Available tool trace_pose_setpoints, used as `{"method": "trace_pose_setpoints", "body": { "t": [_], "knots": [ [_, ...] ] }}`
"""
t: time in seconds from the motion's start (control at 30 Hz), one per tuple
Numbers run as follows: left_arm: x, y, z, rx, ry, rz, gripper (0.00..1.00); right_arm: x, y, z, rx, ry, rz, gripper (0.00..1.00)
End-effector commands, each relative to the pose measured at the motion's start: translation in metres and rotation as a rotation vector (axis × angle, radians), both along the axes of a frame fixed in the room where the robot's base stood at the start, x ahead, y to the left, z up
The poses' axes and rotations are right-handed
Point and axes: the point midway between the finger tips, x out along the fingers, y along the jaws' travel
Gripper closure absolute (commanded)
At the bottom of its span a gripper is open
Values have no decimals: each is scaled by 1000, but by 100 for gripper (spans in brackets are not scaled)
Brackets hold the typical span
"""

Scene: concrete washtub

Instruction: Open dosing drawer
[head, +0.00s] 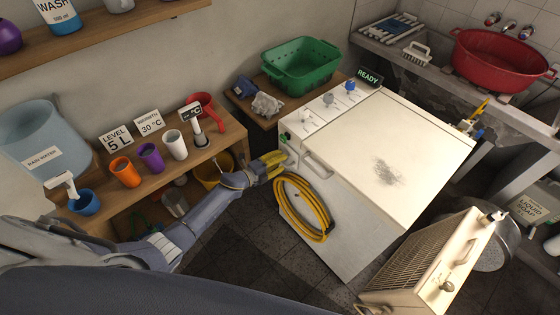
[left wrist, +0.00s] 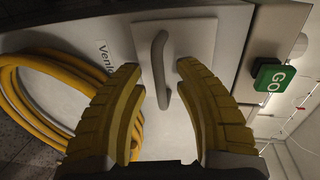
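The pale washing machine (head: 400,150) stands in the middle of the head view. In the left wrist view, the dosing drawer (left wrist: 195,40) shows as a light front panel with a grey upright bar handle (left wrist: 159,62); it looks shut. My left gripper (head: 289,158) is at the machine's left front, and its yellow fingers hide most of the drawer in the head view. In the left wrist view the gripper (left wrist: 158,70) is open, one finger on each side of the handle, with gaps visible. My right gripper is not in view.
A yellow hose coil (head: 303,208) hangs on the machine front just below the gripper. A green GO button (left wrist: 269,78) is right of the drawer in the wrist view. A wooden shelf with cups (head: 150,157) lies left; a beige heater (head: 425,265) stands front right.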

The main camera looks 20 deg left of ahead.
Motion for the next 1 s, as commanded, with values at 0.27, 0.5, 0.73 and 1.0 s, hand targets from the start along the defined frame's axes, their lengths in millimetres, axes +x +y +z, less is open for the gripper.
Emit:
{"method": "trace_pose_setpoints", "body": {
  "t": [0.27,0.5,0.73,1.0],
  "knots": [
    [1,0,0,0,0,0,68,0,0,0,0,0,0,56],
    [1,0,0,0,0,1,88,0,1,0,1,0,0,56],
    [1,0,0,0,0,1,100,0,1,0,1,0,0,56],
    [1,0,0,0,0,1,100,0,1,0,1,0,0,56]
  ]
}}
